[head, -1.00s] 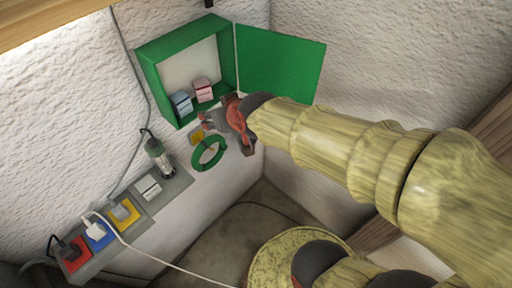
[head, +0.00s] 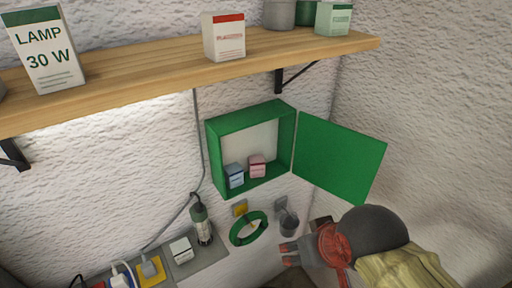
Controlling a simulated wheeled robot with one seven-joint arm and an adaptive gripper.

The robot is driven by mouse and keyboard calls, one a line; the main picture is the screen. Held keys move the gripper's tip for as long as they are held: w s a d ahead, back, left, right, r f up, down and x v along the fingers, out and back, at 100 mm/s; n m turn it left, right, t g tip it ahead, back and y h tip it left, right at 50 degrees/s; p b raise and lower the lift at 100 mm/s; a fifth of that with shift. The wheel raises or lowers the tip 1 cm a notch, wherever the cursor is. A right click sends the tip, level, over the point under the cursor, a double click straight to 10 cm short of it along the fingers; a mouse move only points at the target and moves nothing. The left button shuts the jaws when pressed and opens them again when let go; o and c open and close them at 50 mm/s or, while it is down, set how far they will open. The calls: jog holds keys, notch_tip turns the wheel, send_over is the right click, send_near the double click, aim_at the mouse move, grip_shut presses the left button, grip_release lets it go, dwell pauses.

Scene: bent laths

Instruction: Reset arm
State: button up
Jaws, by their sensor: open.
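My gripper (head: 287,254) is at the lower right in the head view, its dark grey fingers pointing left. It is open, with nothing seen between the fingers. Its red part and dark wrist (head: 375,236) lead back to my yellowish arm (head: 408,268) at the bottom right edge. The fingertips appear below and to the right of a green ring (head: 248,228) on the wall, with a gap between them in the picture. Most of my arm is out of frame.
A green wall cabinet (head: 213,155) stands open, its door (head: 340,155) swung right; a blue box (head: 234,176) and pink box (head: 257,167) are inside. A wooden shelf (head: 150,88) runs above. A torch-like lamp (head: 201,222) and sockets (head: 150,268) are lower left.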

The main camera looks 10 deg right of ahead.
notch_tip(320, 180, down, 14)
jog(key=b, duration=1.3)
jog(key=shift+f, duration=0.15)
jog(key=shift+c, duration=0.3)
